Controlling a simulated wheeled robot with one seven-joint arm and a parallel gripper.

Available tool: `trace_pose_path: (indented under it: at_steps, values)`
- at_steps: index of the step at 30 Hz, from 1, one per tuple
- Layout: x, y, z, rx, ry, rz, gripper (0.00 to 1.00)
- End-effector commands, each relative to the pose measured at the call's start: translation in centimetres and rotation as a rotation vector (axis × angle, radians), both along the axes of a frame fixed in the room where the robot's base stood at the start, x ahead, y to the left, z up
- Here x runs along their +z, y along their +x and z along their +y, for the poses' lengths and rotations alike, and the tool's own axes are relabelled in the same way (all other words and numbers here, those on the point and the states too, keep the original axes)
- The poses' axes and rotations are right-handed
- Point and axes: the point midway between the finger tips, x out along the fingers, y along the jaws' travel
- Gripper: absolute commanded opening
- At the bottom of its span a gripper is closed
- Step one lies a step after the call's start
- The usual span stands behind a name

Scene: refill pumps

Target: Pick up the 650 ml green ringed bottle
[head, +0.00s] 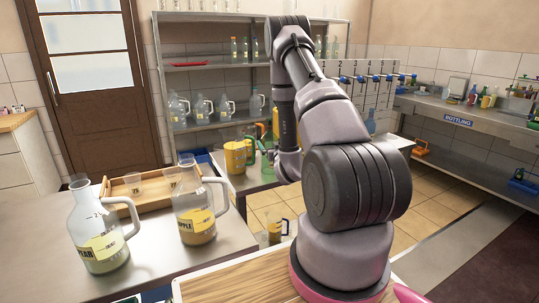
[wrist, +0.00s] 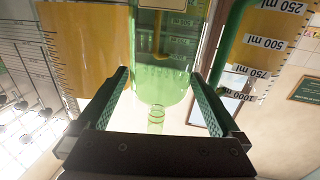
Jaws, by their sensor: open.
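In the wrist view, a clear green bottle (wrist: 163,80) with rings around its narrow neck appears upside down, neck toward my gripper's base. Its body fills the gap between the fingers of my gripper (wrist: 158,76), with one green-padded finger on each side. The fingers are open, with light gaps showing near the bottle. Its size marking cannot be read. In the head view my arm hides most of my gripper and the bottle, around the metal table behind the arm.
Yellow measuring jugs stand close by; one (head: 235,157) is left of my gripper, and another (wrist: 270,45) is right in the wrist view. Glass pitchers (head: 98,232) (head: 196,212) and a wooden tray (head: 122,189) occupy the near left table. Shelves (head: 206,64) stand behind.

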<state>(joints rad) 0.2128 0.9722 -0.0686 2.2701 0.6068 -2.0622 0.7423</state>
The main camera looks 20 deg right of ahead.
Motion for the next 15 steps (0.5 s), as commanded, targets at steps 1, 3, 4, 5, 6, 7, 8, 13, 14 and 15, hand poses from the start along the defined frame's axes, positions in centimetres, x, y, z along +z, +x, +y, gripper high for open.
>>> trace_pose_path:
  at_steps: [1, 3, 4, 5, 6, 7, 8, 13, 14, 15]
  values:
    - [0.0, 0.7, 0.1, 0.004, -0.001, -0.003, 1.00]
    - [0.0, 1.8, -0.1, 0.005, -0.003, -0.004, 1.00]
    - [-0.1, 2.2, -0.2, 0.004, -0.001, -0.003, 1.00]
    - [0.0, 2.7, -0.3, 0.004, -0.003, -0.004, 1.00]
    - [-0.1, 3.3, -0.4, 0.003, -0.001, -0.003, 1.00]
    - [-0.1, 3.7, -0.5, 0.003, -0.001, -0.003, 1.00]
    - [-0.1, 4.0, -0.5, 0.003, -0.001, -0.003, 1.00]
    - [-0.1, 4.8, -0.8, 0.001, 0.000, -0.001, 1.00]
    - [-0.1, 4.8, -0.8, 0.001, 0.000, -0.001, 1.00]
    - [-0.1, 4.8, -0.8, 0.001, 0.000, -0.001, 1.00]
